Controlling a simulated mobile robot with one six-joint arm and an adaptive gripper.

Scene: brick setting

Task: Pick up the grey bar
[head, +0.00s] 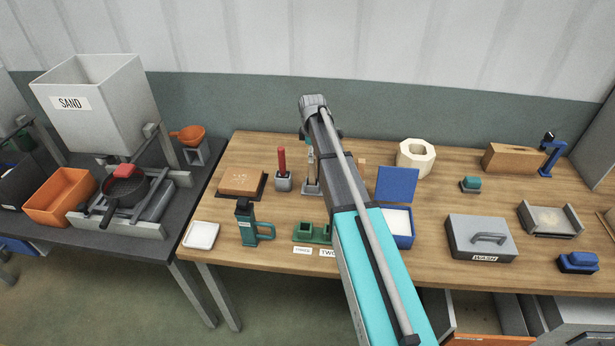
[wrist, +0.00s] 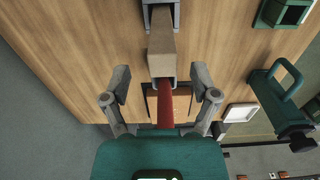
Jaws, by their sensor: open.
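The grey bar, a light square-section post, stands upright in a grey base. It shows just left of my arm in the head view (head: 311,165) and at the top middle of the wrist view (wrist: 161,48). My gripper (wrist: 161,76) is open and empty, pointing down above the table. In the head view my arm hides most of the gripper.
A red rod (head: 282,162) stands in a grey block beside the bar; it also shows between the fingers (wrist: 166,108). A brown block (head: 242,180), a teal handled object (head: 247,224) and a green socket block (head: 305,232) are nearby. A blue-lidded box (head: 404,228) is right of my arm.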

